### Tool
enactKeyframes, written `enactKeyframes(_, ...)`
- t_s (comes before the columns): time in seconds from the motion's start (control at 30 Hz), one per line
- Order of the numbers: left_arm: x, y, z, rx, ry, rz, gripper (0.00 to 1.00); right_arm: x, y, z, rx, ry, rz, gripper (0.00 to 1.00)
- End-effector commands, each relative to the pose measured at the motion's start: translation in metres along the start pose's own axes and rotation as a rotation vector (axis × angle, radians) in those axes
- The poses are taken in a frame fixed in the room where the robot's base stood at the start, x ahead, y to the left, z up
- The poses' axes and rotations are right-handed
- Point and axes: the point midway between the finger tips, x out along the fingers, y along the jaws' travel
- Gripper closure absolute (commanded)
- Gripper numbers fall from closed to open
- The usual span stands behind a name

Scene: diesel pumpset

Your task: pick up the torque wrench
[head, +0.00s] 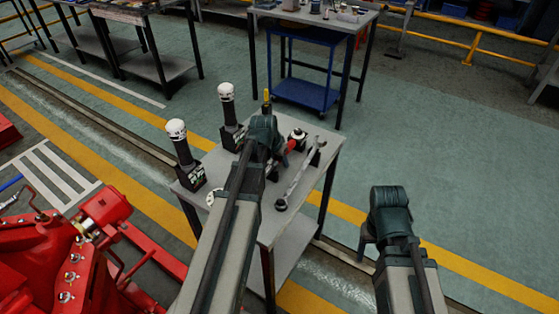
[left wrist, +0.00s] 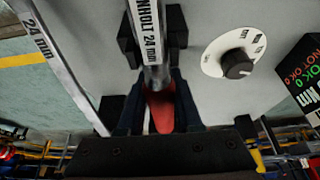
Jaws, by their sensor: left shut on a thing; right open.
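The torque wrench (left wrist: 146,35) shows in the left wrist view as a steel tool with a white label ending in "NHOLT 24 mm" and a red grip (left wrist: 161,112). Its shaft lies between black holder blocks on the grey table. My left gripper (left wrist: 159,108) is shut on the red grip, with a finger on each side. In the head view the left gripper (head: 264,138) is over the table and hides most of the wrench. My right gripper (head: 387,212) is open and empty, to the right of the table and apart from it.
A long spanner (head: 297,181) marked 24 mm lies beside the wrench. A dial (left wrist: 238,60) and two black stands with white tops (head: 176,130) (head: 226,91) are on the table (head: 319,171). Red machinery (head: 75,250) stands at left. The floor at right is clear.

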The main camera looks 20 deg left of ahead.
Motion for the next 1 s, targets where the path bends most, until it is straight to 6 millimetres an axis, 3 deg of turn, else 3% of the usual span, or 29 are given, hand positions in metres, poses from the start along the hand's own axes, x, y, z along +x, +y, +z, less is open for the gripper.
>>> enactKeyframes(0.27,-0.014,0.000,-0.006,0.000,0.001,0.000,1.00,-0.015,0.002,0.001,0.000,0.000,0.000,0.38)
enactKeyframes(0.8,-0.082,0.000,-0.034,0.000,0.001,0.000,1.00,-0.088,0.008,0.005,0.000,0.000,0.000,0.38)
enactKeyframes(1.0,-0.093,0.000,-0.039,0.000,0.001,0.000,1.00,-0.100,0.010,0.006,0.000,0.000,0.000,0.38)
